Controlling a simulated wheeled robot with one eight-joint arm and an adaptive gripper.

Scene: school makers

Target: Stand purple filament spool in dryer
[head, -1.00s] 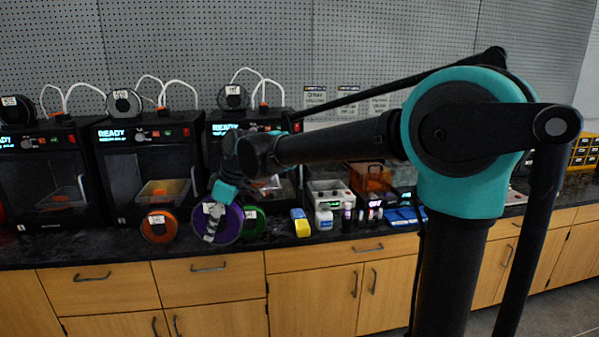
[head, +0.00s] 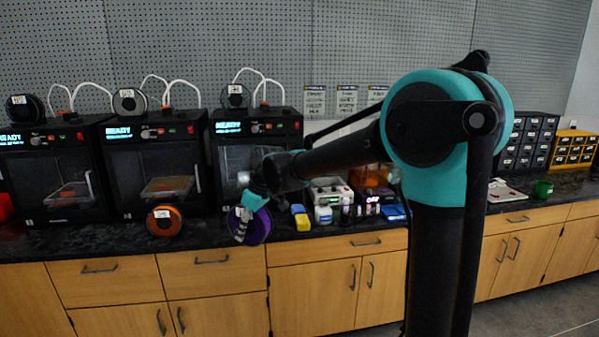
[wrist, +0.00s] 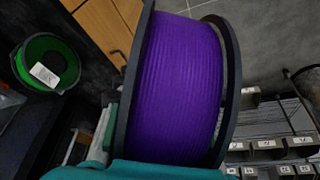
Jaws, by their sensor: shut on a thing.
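The purple filament spool (head: 258,226) has dark flanges and is held on edge near the counter's front, right of the orange spool. My gripper (head: 241,217) is shut on it at its left side. In the wrist view the purple winding (wrist: 180,80) fills the middle, and the teal part of my gripper lies below it; the fingertips are mostly hidden. A box with a translucent orange cover (head: 371,176) stands on the counter to the right and may be the dryer; my arm partly hides it.
An orange spool (head: 165,222) stands left on the counter. A green spool (wrist: 66,74) shows in the wrist view. A yellow-and-blue item (head: 300,217), small bottles (head: 323,215) and blue items (head: 394,212) line the counter's front. Several printers (head: 152,175) stand behind.

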